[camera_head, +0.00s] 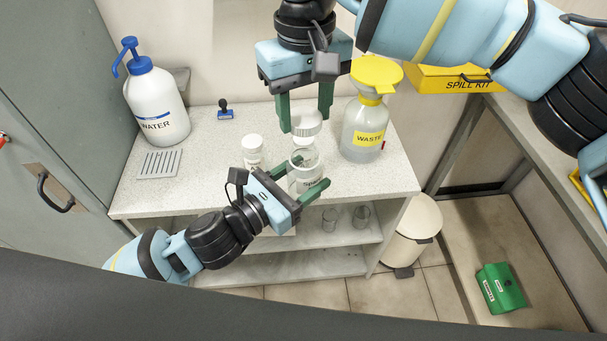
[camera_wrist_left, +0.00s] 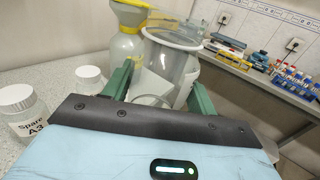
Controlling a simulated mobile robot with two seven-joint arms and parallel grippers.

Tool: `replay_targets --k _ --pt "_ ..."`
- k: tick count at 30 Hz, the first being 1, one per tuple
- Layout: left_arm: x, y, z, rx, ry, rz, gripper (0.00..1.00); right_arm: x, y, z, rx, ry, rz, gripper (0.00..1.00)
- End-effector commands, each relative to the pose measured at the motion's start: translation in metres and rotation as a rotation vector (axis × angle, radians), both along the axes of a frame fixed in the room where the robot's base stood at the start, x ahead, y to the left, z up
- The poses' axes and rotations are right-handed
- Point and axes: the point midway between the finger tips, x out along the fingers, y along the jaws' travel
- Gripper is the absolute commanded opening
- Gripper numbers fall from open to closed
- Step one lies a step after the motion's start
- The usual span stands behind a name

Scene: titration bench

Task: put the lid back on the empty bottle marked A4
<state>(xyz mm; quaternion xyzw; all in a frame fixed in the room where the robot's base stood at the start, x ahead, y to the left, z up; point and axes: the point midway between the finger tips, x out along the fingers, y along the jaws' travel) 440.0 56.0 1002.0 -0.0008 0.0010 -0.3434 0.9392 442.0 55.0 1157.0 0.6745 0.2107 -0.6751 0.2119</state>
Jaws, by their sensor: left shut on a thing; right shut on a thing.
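A clear, empty-looking bottle (camera_head: 302,160) stands upright and uncapped near the front of the white bench. My left gripper (camera_head: 303,180) is shut on it, one green finger on each side. My right gripper (camera_head: 305,121) comes down from above, shut on a whitish lid (camera_head: 307,125). The lid is over the bottle's mouth and looks apart from it.
A capped bottle (camera_head: 252,146) stands close left of the held bottle; one marked Spare A3 (camera_wrist_left: 20,112) shows in the wrist view. A yellow-funnelled WASTE bottle (camera_head: 362,125) is close right. The WATER bottle (camera_head: 157,105) and a slotted tray (camera_head: 160,163) are left. Glasses stand on the shelf (camera_head: 340,237) below.

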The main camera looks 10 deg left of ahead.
Motion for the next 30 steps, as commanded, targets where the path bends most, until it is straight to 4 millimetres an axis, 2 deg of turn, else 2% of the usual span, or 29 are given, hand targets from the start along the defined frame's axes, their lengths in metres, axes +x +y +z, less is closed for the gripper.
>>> replay_targets --k 13,30 --pt "0.0 0.0 0.0 -0.001 -0.001 0.0 0.16 0.0 -0.001 -0.035 -0.001 0.0 -0.001 0.26" --pt "0.0 0.0 0.0 -0.001 -0.001 0.0 0.16 -0.001 -0.001 -0.035 -0.002 -0.001 -0.001 0.26"
